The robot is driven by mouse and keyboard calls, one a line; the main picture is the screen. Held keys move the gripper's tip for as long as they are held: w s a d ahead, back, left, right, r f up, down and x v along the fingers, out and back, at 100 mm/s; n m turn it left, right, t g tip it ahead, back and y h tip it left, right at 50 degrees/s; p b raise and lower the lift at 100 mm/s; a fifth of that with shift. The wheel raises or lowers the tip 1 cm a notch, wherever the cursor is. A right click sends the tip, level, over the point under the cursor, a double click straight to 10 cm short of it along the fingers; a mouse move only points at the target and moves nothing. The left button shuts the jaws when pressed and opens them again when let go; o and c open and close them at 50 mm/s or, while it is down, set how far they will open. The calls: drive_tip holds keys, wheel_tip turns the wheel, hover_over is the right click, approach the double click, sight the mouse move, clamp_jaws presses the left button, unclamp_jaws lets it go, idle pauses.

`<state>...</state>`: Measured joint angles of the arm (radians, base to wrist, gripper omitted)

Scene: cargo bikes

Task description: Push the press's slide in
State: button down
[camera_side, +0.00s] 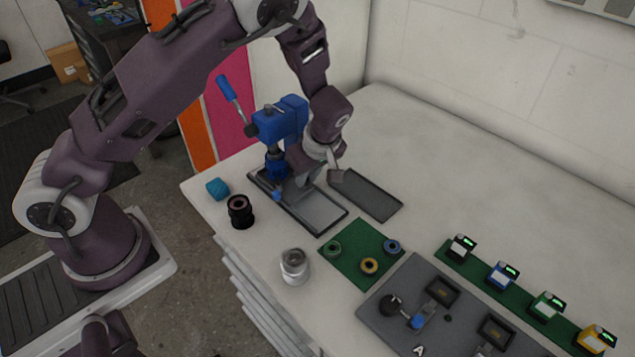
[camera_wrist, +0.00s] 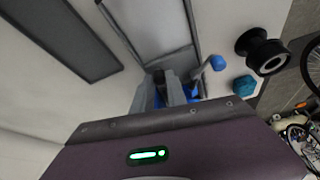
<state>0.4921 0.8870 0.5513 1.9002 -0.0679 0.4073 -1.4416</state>
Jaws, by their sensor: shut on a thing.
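The press (camera_side: 282,122) is blue, with a raised lever that ends in a blue handle (camera_side: 226,88). Its grey slide (camera_side: 318,208) lies low in a dark-framed base at the front. A small blue knob (camera_side: 277,195) stands beside the slide, and this knob also shows in the wrist view (camera_wrist: 217,62). My gripper (camera_side: 303,180) points down at the press, just above the base. In the wrist view its grey fingers (camera_wrist: 166,82) are close together, shut on a part of the press; the fingers hide which part. Blue press parts show around them.
A dark flat tray (camera_side: 366,195) lies right of the press. A teal block (camera_side: 217,188), a black spool (camera_side: 240,211) and a clear jar (camera_side: 294,266) stand at the left table edge. A green mat (camera_side: 345,262) with rings and a grey fixture board (camera_side: 405,283) lie in front.

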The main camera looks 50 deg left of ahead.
drive_tip(key=shift+a, duration=0.6)
drive_tip(key=c, duration=1.3)
unclamp_jaws()
drive_tip(key=shift+a, duration=0.1)
drive_tip(key=shift+d+r, duration=0.2)
drive_tip(key=shift+r, duration=0.05)
drive_tip(key=v, duration=0.6)
drive_tip(key=shift+d+r, duration=0.15)
drive_tip(key=shift+r, duration=0.2)
drive_tip(key=shift+s, duration=0.1)
